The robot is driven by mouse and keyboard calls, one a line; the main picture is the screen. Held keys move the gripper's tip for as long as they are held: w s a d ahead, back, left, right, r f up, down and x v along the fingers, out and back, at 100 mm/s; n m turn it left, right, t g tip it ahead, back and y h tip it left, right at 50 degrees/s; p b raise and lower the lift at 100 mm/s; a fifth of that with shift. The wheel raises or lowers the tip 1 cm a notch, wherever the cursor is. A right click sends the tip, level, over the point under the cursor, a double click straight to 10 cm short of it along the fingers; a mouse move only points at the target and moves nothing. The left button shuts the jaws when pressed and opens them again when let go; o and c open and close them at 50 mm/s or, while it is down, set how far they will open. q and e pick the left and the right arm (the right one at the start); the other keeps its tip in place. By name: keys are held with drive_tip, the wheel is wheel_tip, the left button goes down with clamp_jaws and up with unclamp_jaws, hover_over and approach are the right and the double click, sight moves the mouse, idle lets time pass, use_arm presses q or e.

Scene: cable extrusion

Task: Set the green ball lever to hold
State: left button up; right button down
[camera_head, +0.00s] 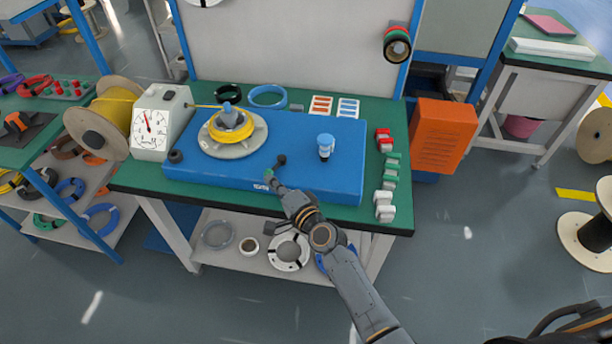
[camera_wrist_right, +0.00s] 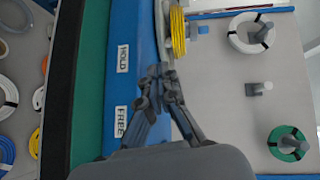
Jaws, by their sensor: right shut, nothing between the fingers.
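The blue machine (camera_head: 330,135) lies on the green bench top. A small green ball (camera_head: 268,173) shows at its front, just by the tip of my right gripper (camera_head: 272,181). A dark knob-shaped piece (camera_head: 281,159) stands just behind it. My right gripper is shut with nothing in it; in the right wrist view its fingertips (camera_wrist_right: 160,72) meet over the machine. There, a HOLD label (camera_wrist_right: 123,58) and a FREE label (camera_wrist_right: 121,121) sit along the front edge. The ball does not show in that view, so I cannot tell which label the lever points to. My left gripper is out of view.
A spool with yellow cable (camera_head: 233,134) sits on the machine's left part. A blue-capped cylinder (camera_head: 325,146) stands to the right of my gripper. A white dial gauge (camera_head: 160,122) is at the left end. Small red, green and white blocks (camera_head: 385,173) line the right side.

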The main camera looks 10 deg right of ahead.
drive_tip(key=shift+w+a, duration=0.3)
drive_tip(key=shift+a, duration=0.35)
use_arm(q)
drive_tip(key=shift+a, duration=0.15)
use_arm(e)
drive_tip(key=shift+a, duration=0.1)
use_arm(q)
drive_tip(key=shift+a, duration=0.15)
use_arm(e)
drive_tip(key=shift+w+a, duration=0.1)
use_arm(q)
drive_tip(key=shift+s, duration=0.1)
